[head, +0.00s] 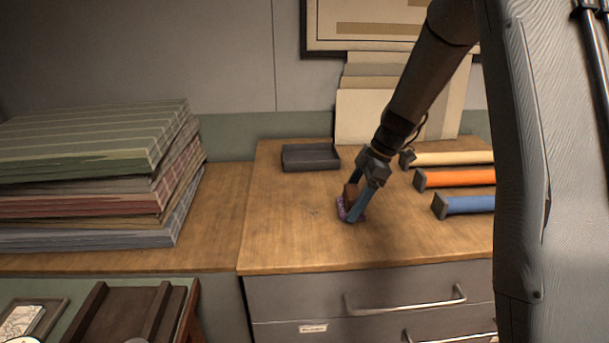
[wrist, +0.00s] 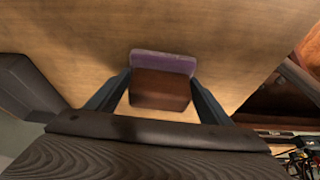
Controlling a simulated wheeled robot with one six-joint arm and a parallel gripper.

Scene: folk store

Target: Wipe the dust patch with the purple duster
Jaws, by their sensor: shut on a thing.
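The purple duster (wrist: 162,62) has a brown block handle and a purple pad. My gripper (head: 354,205) is shut on the brown handle, with one blue-grey finger on each side, as the wrist view also shows (wrist: 160,92). The duster (head: 345,211) is low over the wooden cabinet top, with its pad at or very near the surface; I cannot tell if it touches. A small faint greyish mark (head: 312,211) lies on the wood just left of the duster and may be the dust patch. The wrist view shows no clear dust.
A dark shallow tray (head: 310,158) sits at the back of the top. Cream, orange (head: 455,179) and blue (head: 468,204) rolls with dark ends lie at the right. Tall stacks of folded cloth (head: 90,180) stand at the left. The front left of the top is clear.

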